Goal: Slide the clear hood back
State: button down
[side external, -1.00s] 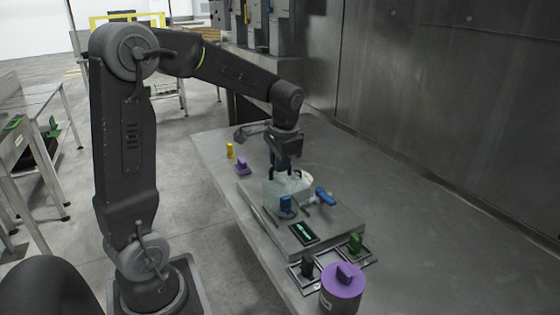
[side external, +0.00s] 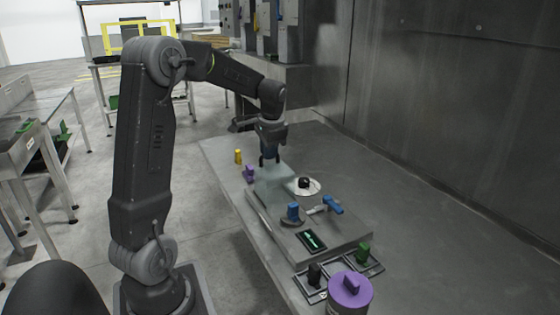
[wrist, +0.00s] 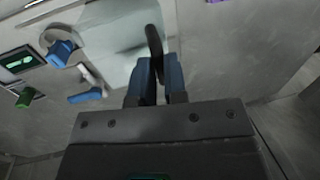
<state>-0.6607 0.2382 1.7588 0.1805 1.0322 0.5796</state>
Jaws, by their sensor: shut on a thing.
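The clear hood (side external: 274,181) is a see-through pale box on the grey raised plate, at the plate's far end. It also shows in the wrist view (wrist: 112,28) as a pale sheet left of the fingers. My gripper (side external: 269,161) is over the hood's far part. In the wrist view my gripper (wrist: 157,75) has its two blue fingers shut on a dark upright handle (wrist: 154,42) at the hood's edge. The fingers hide the handle's lower part. A round white dish with a black knob (side external: 304,184) stands just right of the hood.
A blue knob (side external: 293,212), a blue lever (side external: 332,204) and a lit display (side external: 311,241) sit on the plate's near part. Purple (side external: 249,173) and yellow (side external: 238,157) pieces lie left. The right counter is clear.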

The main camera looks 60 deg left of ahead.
jog(key=shift+a+r, duration=0.1)
jog(key=shift+a, duration=1.1)
jog(key=c, duration=1.2)
grip_release()
jog(key=shift+o, duration=0.2)
notch_tip(320, 180, up, 13)
send_over(270, 166)
jog(key=shift+r, duration=0.2)
